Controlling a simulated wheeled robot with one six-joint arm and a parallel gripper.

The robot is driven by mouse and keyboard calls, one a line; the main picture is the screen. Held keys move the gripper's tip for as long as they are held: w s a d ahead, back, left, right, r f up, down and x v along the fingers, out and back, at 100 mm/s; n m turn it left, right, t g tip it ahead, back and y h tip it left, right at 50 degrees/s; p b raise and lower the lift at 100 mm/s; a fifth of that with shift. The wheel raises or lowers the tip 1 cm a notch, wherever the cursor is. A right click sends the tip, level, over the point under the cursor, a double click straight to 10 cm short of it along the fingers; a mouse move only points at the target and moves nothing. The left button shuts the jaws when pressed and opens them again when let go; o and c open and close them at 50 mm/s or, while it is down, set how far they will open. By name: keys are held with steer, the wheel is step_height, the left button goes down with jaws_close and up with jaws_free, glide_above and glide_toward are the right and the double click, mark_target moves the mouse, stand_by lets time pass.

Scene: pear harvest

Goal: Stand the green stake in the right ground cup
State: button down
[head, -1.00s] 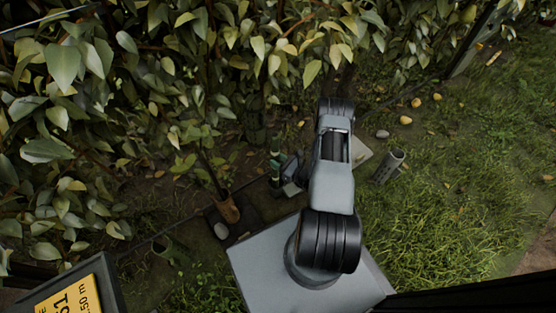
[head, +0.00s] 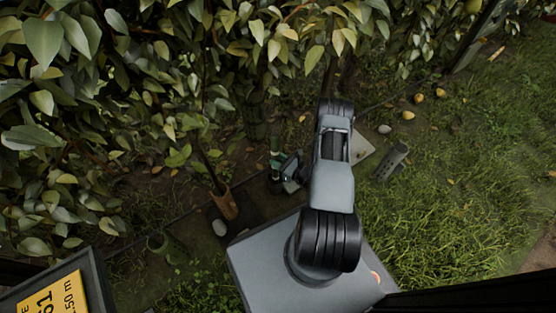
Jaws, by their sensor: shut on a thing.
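My gripper (head: 284,174) is beside my forearm, low over the dark ground strip in front of the hedge. It is shut on the green stake (head: 275,146), which shows as a short, dark green banded piece just above the jaws. The stake's lower end is hard to make out in the shade. A grey, slotted ground cup (head: 391,162) leans in the grass on the right, apart from the stake. A greenish ground cup (head: 170,249) stands at the lower left.
A brown cup or sleeve (head: 226,204) with a dark stem stands left of my gripper, by a pale stone (head: 220,228). A pale slab (head: 364,148) lies behind my arm.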

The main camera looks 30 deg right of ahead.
steer(key=c, duration=0.7)
jaws_free()
